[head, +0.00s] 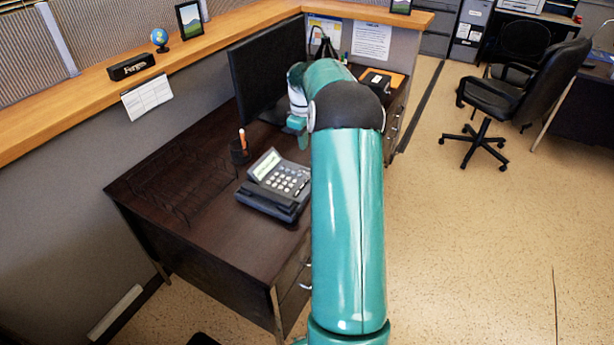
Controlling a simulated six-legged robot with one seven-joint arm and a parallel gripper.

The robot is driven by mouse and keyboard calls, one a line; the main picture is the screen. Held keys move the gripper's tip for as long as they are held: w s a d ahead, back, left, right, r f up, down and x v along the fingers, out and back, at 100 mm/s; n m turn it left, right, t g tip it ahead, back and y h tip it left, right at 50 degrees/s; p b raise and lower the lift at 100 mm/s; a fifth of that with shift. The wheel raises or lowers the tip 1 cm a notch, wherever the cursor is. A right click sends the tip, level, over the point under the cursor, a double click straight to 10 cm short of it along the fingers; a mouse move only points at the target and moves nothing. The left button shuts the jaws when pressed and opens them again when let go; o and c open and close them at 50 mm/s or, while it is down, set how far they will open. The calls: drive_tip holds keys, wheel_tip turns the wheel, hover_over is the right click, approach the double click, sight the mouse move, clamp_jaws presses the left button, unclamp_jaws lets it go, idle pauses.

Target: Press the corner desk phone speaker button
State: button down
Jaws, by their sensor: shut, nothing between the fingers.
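A dark desk phone (273,187) sits on the dark brown desk (225,235). It has a lit pale screen and a pad of light keys; the speaker button is too small to tell apart. My gripper (302,138) is partly seen beyond the phone, past the bend of my arm and in front of the monitor. It is shut and empty, pointing down, and apart from the phone. My arm hides part of the gripper and the desk area right of the phone.
A black monitor (268,68) stands behind my gripper. A pen cup (239,155) stands just behind the phone, and a dark wire rack (180,185) lies to its left. A wooden-topped partition (130,75) borders the desk. An office chair (520,90) stands right on open floor.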

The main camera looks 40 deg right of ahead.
sight(307, 183)
drive_tip(key=shift+s+d+f, duration=0.15)
drive_tip(key=shift+d+f, duration=0.4)
drive_tip(key=shift+d, duration=0.1)
drive_tip(key=shift+f, duration=0.1)
wheel_tip(307, 183, down, 14)
drive_tip(key=shift+r, duration=0.1)
